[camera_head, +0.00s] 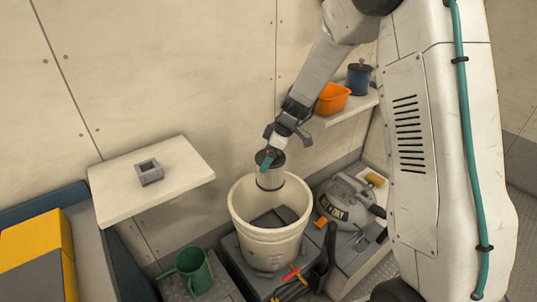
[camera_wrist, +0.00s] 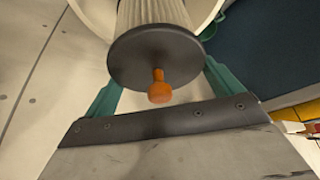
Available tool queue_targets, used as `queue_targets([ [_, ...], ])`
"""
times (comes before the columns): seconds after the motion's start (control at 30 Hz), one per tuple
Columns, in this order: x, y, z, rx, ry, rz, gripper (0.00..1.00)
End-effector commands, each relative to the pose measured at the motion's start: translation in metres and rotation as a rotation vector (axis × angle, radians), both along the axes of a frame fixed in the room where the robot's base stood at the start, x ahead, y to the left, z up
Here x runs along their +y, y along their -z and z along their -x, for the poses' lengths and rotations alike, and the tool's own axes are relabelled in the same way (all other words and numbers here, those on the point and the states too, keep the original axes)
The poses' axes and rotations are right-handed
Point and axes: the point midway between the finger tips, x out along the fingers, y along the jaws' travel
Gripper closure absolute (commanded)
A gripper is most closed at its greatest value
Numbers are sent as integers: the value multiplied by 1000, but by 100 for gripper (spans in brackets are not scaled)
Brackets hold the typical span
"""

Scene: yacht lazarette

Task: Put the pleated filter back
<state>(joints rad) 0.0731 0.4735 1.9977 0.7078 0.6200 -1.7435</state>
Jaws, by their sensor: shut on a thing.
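The pleated filter (camera_head: 270,178) is a pale ribbed cylinder with dark end caps. My gripper (camera_head: 269,160) is shut on it near its upper cap. The filter hangs roughly upright at the mouth of a cream bucket (camera_head: 239,208), towards the far rim. Whether its lower end is below the rim is hard to tell. In the wrist view, the filter's pleats (camera_wrist: 155,14), dark round cap (camera_wrist: 150,52) and orange knob (camera_wrist: 160,88) lie between my teal fingers. Dark grey shapes (camera_head: 275,218) show inside the bucket. The rest of its floor is hidden.
A wall shelf (camera_head: 115,190) at left holds a small grey square holder (camera_head: 149,172). Another shelf (camera_head: 350,107) at right holds an orange bin (camera_head: 333,98) and a blue canister (camera_head: 359,78). A grey machine (camera_head: 348,198), green mug (camera_head: 190,270) and coloured-handled tools (camera_head: 290,280) surround the bucket.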

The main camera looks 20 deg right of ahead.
Motion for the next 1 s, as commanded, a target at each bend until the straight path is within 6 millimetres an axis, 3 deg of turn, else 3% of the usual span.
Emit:
queue_targets([
  [1.0, 0, 95, 0, 1, -4, 2, 31],
])
